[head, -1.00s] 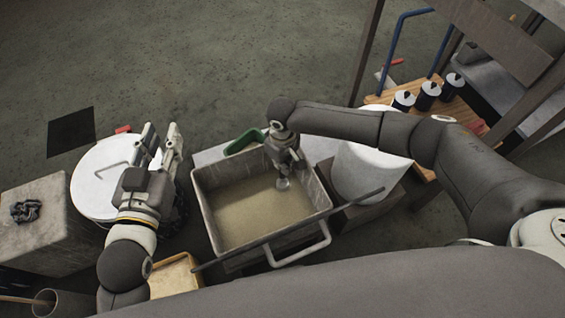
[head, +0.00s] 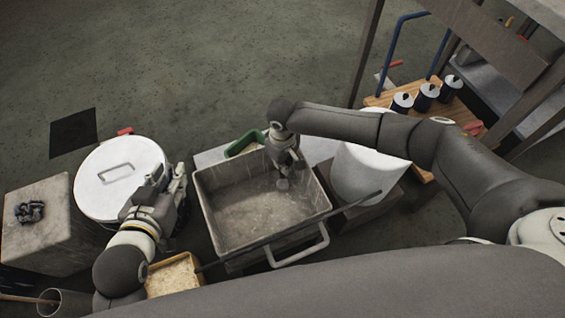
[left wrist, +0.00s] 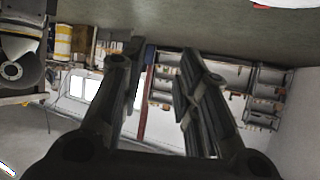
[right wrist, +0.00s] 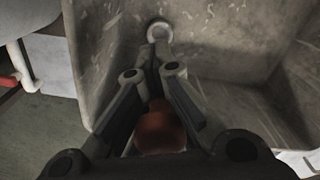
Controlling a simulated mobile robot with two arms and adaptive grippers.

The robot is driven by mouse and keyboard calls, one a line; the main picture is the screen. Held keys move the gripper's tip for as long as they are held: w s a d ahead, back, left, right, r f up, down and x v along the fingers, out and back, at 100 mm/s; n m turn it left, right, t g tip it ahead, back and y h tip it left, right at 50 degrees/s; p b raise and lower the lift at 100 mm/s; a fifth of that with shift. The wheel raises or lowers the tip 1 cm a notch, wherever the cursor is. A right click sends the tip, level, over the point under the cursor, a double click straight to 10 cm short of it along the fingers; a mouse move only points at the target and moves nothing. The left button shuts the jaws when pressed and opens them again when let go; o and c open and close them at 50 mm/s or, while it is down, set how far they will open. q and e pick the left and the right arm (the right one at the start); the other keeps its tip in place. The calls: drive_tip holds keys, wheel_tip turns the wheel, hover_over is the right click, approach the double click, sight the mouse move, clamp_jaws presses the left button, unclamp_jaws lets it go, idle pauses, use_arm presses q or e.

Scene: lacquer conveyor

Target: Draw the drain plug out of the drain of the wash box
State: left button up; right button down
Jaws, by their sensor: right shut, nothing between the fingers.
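The wash box (head: 205,205) is a grey tray in the middle of the head view. Its floor looks wet and bare. My right gripper (head: 284,180) reaches into its far right part. In the right wrist view its fingers (right wrist: 158,66) are shut, tips together. A pale ring (right wrist: 158,32) lies just beyond the tips; I cannot tell whether it belongs to the drain or the plug. A reddish-brown rounded thing (right wrist: 158,130) shows between the finger links; I cannot tell whether it is the drain plug. My left gripper (left wrist: 157,58) is open and empty, left of the box.
A white lidded drum (head: 118,175) stands left, beside a grey block (head: 40,235). A yellow tub (head: 172,278) sits front left of the box. A white bucket (head: 365,175) stands right. A bar (head: 300,228) crosses the box's front.

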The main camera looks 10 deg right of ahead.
drive_tip(key=shift+r+p, duration=0.3)
drive_tip(key=shift+p, duration=0.05)
use_arm(q)
drive_tip(key=s+a+f+g+y, duration=0.1)
drive_tip(key=s+a+f+g, duration=0.1)
drive_tip(key=s+f+g, duration=0.2)
drive_tip(key=shift+s+f+p, duration=0.3)
drive_tip(key=shift+s+f, duration=0.05)
drive_tip(key=shift+s, duration=0.25)
use_arm(e)
drive_tip(key=shift+r, duration=0.25)
